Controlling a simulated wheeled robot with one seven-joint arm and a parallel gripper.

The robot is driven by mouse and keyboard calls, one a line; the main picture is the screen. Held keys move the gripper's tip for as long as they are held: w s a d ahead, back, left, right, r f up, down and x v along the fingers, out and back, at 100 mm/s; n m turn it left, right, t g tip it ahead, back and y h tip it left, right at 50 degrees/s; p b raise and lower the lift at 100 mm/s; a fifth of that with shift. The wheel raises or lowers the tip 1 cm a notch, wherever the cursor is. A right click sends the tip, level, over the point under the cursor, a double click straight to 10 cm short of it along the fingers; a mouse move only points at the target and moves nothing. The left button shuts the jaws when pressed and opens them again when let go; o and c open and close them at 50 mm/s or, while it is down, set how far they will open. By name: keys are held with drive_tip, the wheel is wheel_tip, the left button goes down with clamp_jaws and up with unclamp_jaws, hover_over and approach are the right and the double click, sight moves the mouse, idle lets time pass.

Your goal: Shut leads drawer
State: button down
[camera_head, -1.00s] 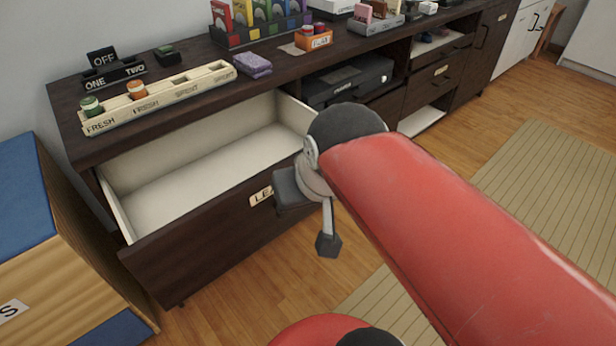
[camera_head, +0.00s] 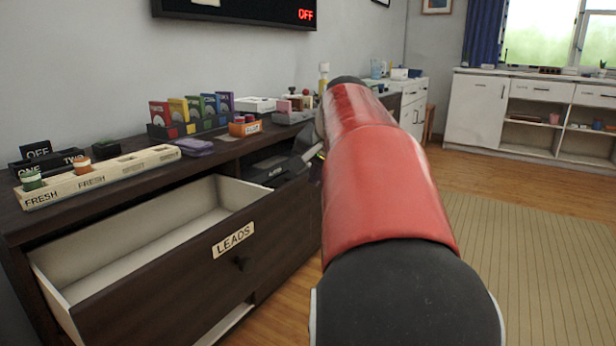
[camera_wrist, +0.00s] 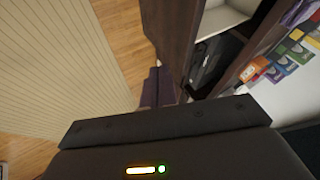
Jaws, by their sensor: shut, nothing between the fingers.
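The leads drawer (camera_head: 165,275), dark wood with a white LEADS label (camera_head: 233,239) and a small dark knob (camera_head: 240,263), stands pulled out of the dark cabinet at lower left in the head view. Its pale inside (camera_head: 140,235) looks empty. In the wrist view a dark panel (camera_wrist: 172,38) beside a pale inside (camera_wrist: 222,18) looks like this drawer. My gripper (camera_wrist: 158,86) is shut and empty, its dark fingers close to the panel's end; I cannot tell whether they touch. In the head view my red arm mostly hides the gripper.
The cabinet top (camera_head: 110,193) holds a cream tray (camera_head: 105,176), a purple cloth-like stack (camera_head: 195,146) and a rack of coloured cards (camera_head: 190,117). A black device (camera_head: 272,168) sits in an open shelf. Wooden floor and a striped rug (camera_head: 520,250) lie clear at right.

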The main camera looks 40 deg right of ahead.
sight(290, 192)
drive_tip(key=w+f, duration=0.1)
drive_tip(key=w, duration=0.1)
drive_tip(key=w+f, duration=0.2)
drive_tip(key=w+f+b, duration=0.1)
drive_tip(key=w, duration=0.2)
drive_tip(key=shift+w+a+f, duration=0.1)
drive_tip(key=shift+a+f, duration=0.05)
drive_tip(key=shift+f, duration=0.2)
drive_tip(key=shift+w, duration=0.1)
drive_tip(key=shift+w+a+r+p, duration=0.1)
drive_tip(key=shift+w+a+p, duration=0.1)
drive_tip(key=shift+p, duration=0.15)
drive_tip(key=w+a+p, duration=0.3)
drive_tip(key=w+p, duration=0.3)
drive_tip(key=w, duration=0.3)
drive_tip(key=w+a+p, duration=0.4)
drive_tip(key=w+p, duration=0.3)
drive_tip(key=w, duration=0.3)
drive_tip(key=shift+w, duration=0.25)
